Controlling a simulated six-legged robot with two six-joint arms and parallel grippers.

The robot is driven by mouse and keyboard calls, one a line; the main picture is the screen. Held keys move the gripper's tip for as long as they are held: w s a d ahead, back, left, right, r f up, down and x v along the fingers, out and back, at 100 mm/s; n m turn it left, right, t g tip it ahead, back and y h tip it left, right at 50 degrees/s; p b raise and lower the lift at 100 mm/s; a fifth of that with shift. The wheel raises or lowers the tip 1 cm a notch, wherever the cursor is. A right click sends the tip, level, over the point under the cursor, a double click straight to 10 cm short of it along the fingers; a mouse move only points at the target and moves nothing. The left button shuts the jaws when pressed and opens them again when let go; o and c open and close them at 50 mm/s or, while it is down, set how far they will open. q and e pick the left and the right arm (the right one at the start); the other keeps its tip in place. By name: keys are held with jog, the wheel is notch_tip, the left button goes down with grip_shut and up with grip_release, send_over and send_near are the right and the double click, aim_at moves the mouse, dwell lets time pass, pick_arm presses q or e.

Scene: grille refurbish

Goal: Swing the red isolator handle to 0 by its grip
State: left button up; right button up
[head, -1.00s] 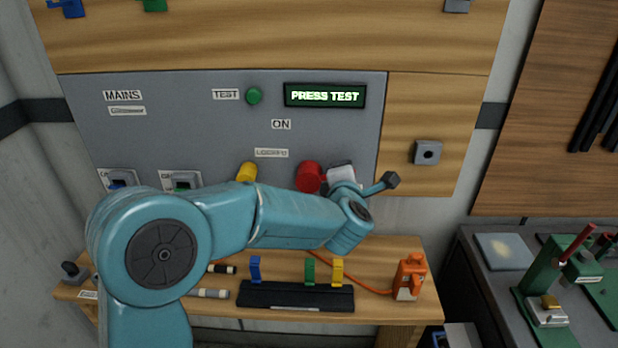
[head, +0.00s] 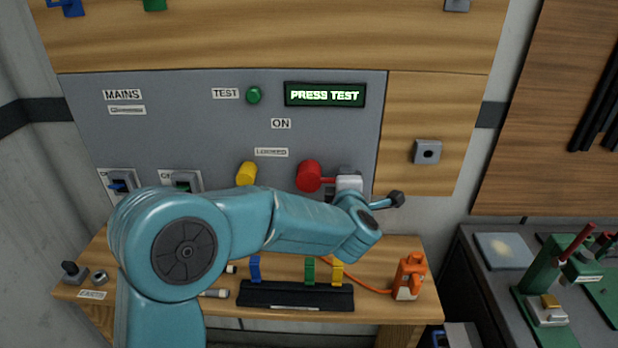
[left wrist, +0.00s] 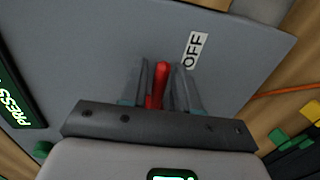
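The red isolator handle (head: 309,175) is on the grey panel in the head view. Its round red part is at the left, and a short red length runs right to my left gripper (head: 345,183). In the left wrist view the red handle (left wrist: 160,82) stands between the two fingers of my left gripper (left wrist: 162,88), which lie close against both its sides. The gripper looks shut on it. An ON label (head: 281,124) is higher on the panel. The right gripper is out of view.
A yellow knob (head: 246,173) is left of the handle. The display (head: 325,95) reads PRESS TEST, with a green button (head: 254,95) beside it. Below, the wooden bench (head: 395,322) carries a black rack (head: 295,296) and an orange device (head: 409,278).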

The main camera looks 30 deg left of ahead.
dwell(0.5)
pick_arm(q)
jog(key=b+v, duration=0.1)
jog(key=v, duration=0.8)
dwell(0.4)
jog(key=shift+a, duration=0.15)
dwell(0.7)
